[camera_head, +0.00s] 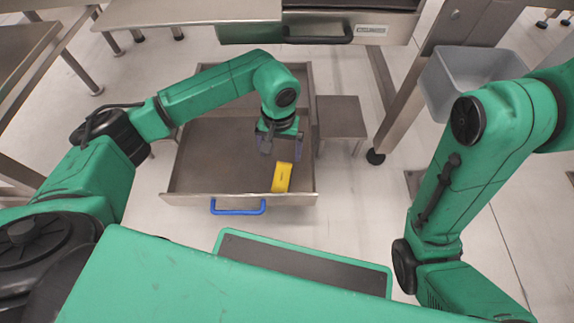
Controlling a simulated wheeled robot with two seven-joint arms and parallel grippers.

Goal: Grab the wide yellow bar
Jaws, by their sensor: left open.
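The wide yellow bar (282,178) lies in the open metal drawer (215,160), near its front right corner. My left gripper (280,150) points down into the drawer just behind the bar's far end. Its jaws are open, and I see nothing held between them. In this view the fingertips come close to the bar's far end; I cannot tell whether they touch it. My right arm comes in at the right side, but its gripper is out of view.
A blue handle (238,207) sits on the drawer's front. A small metal step or stool (341,118) stands right of the drawer. A grey bin (470,75) hangs at the upper right. The drawer's left part is empty, and its walls surround the left gripper.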

